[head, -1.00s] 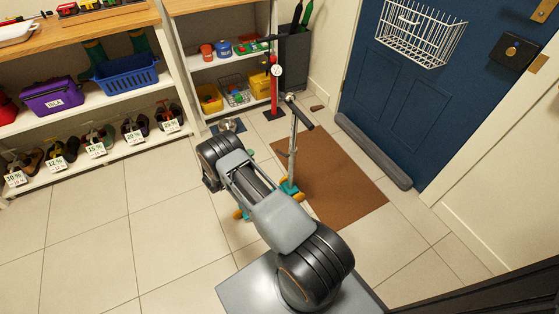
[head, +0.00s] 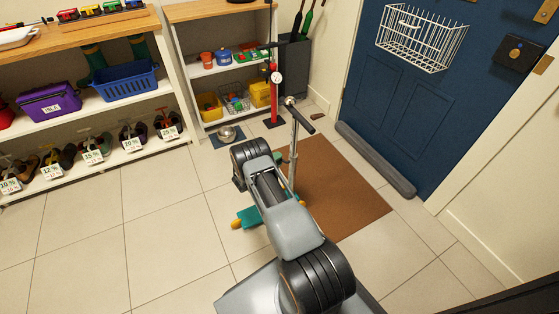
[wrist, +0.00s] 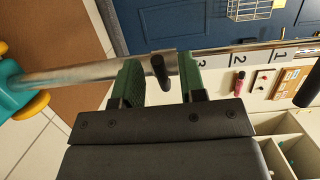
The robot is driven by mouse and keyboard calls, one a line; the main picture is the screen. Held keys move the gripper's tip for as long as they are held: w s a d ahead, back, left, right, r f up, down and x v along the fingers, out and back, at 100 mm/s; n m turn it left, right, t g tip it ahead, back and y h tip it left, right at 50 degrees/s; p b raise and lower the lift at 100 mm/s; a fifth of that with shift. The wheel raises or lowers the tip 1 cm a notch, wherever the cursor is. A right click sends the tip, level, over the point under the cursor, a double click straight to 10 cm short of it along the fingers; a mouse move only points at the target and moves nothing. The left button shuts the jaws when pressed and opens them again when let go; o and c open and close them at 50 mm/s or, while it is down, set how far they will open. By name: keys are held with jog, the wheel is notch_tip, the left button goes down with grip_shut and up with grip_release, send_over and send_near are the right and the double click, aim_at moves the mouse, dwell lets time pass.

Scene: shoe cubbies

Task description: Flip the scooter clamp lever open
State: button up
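The scooter stands in front of the door, with a silver stem (head: 294,150), a black handlebar grip (head: 306,123) and a teal deck with yellow wheels (head: 252,216). In the wrist view its stem (wrist: 85,75) runs sideways, with the teal part (wrist: 14,88) at the left edge. The black clamp lever (wrist: 160,72) sticks out from the stem. My gripper (wrist: 162,82) is open, its two green-padded fingers on either side of the lever. A gap shows on both sides, so it does not look gripped. In the head view my arm hides the gripper and the lever.
A brown mat (head: 335,190) lies under and beside the scooter, with a grey draft stopper (head: 375,160) along the blue door. Shoe cubbies (head: 75,110) stand at left. A red pump (head: 274,95) and metal bowl (head: 227,133) are behind. The tiled floor at left is clear.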

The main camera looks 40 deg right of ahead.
jog(key=shift+d, duration=0.7)
grip_shut()
